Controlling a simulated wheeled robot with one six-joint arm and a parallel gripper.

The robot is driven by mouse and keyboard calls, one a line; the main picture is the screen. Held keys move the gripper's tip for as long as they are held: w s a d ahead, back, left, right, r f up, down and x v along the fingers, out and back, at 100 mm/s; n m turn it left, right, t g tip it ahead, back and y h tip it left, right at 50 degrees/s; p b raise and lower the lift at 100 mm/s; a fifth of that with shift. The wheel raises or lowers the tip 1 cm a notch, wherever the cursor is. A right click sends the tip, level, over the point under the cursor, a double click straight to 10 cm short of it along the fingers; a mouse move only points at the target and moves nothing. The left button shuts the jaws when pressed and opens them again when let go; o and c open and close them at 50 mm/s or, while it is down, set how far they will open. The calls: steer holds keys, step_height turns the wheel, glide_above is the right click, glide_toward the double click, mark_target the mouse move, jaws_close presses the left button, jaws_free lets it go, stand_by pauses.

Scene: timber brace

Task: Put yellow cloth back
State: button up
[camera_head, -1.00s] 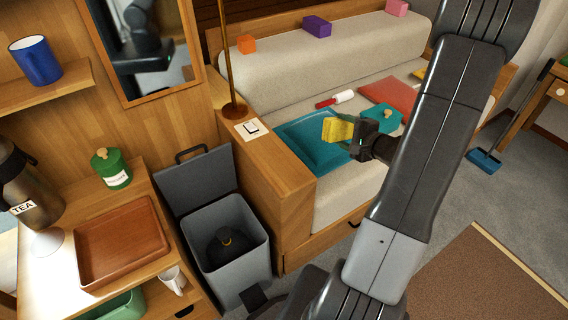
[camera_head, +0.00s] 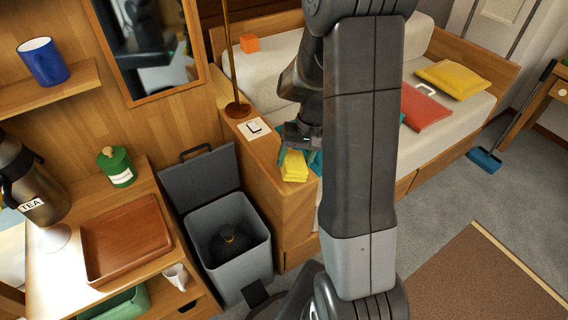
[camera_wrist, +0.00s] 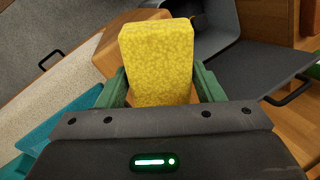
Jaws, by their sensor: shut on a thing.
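The yellow cloth (camera_head: 293,166) looks like a thick, speckled, sponge-like block. My gripper (camera_head: 296,151) is shut on it, over or beside the wooden arm of the sofa. In the wrist view the cloth (camera_wrist: 158,62) stands out between the two green fingers of my gripper (camera_wrist: 160,88). The wooden sofa arm (camera_wrist: 112,50) shows behind it, with the grey bin (camera_wrist: 225,28) beyond. I cannot tell the exact height of the cloth above the wood.
The open bin (camera_head: 236,262) holds a black bag. A brown tray (camera_head: 125,240) and green canister (camera_head: 117,167) are on the left cabinet. A lamp pole (camera_head: 230,60) and switch card (camera_head: 254,128) are on the sofa arm. My arm hides much of the sofa seat.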

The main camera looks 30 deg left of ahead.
steer(key=a+r+n, duration=0.1)
steer(key=w+a+r+n+t+h, duration=0.1)
steer(key=a+r, duration=0.1)
steer(key=w+a+r+n+t, duration=0.1)
steer(key=r+n, duration=0.1)
steer(key=shift+w+a+h+p, duration=0.2)
steer(key=shift+h+p, duration=0.1)
steer(key=shift+h, duration=0.1)
steer(key=shift+n+t, duration=0.3)
steer(key=shift+n, duration=0.1)
steer(key=f, duration=0.6)
steer(key=f+b, duration=0.1)
steer(key=f, duration=0.2)
steer(key=shift+w+a+f, duration=0.1)
steer(key=shift+w+a, duration=0.1)
steer(key=shift+a, duration=0.15)
steer(key=o, duration=1.1)
steer(key=shift+c, duration=0.2)
step_height(320, 180, up, 12)
steer(key=p, duration=0.1)
